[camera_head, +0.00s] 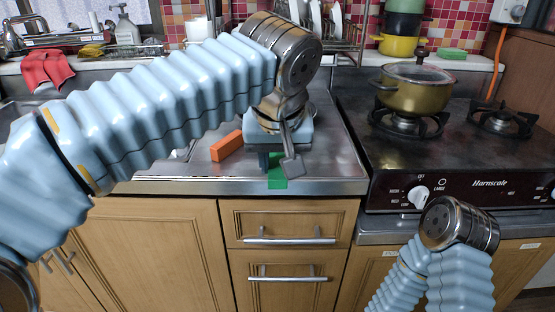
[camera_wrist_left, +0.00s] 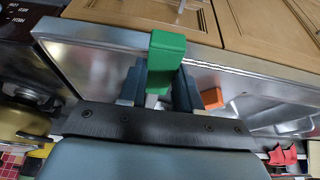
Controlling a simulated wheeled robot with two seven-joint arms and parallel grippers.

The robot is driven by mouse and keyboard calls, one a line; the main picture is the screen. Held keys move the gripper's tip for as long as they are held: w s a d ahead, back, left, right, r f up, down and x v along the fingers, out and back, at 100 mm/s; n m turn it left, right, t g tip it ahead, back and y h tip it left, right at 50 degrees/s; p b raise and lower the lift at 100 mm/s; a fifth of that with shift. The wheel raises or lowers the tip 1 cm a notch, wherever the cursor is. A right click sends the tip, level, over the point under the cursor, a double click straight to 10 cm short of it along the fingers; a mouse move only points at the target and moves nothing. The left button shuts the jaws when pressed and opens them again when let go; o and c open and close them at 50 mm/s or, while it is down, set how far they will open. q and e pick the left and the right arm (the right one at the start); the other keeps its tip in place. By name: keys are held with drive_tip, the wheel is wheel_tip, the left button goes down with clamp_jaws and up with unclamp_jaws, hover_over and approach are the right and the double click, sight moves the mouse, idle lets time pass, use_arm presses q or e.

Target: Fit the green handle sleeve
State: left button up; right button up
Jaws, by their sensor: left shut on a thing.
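My left gripper (camera_head: 275,160) is over the front edge of the steel counter, pointing down, mostly hidden by its own wrist. It is shut on a green sleeve (camera_head: 277,178), a block-like piece whose lower end shows below the fingers. In the left wrist view the green sleeve (camera_wrist_left: 166,52) sits between the two dark fingers (camera_wrist_left: 160,88) and sticks out past them. I cannot tell whether anything is inside it. No utensil handle shows clearly. My right arm shows at the lower right, but its gripper fingers do not.
An orange block (camera_head: 227,146) lies on the counter left of the left gripper. A gas stove (camera_head: 450,150) with a lidded pot (camera_head: 413,92) stands to the right. A red cloth (camera_head: 47,68) and a soap bottle (camera_head: 126,28) are at the back left. Wooden drawers (camera_head: 290,222) are below.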

use_arm(q)
drive_tip(key=shift+w, duration=0.55)
drive_tip(key=o, duration=1.1)
drive_tip(key=v, duration=1.4)
drive_tip(key=shift+f+p, duration=0.1)
drive_tip(key=shift+p, duration=0.3)
drive_tip(key=shift+s, duration=0.1)
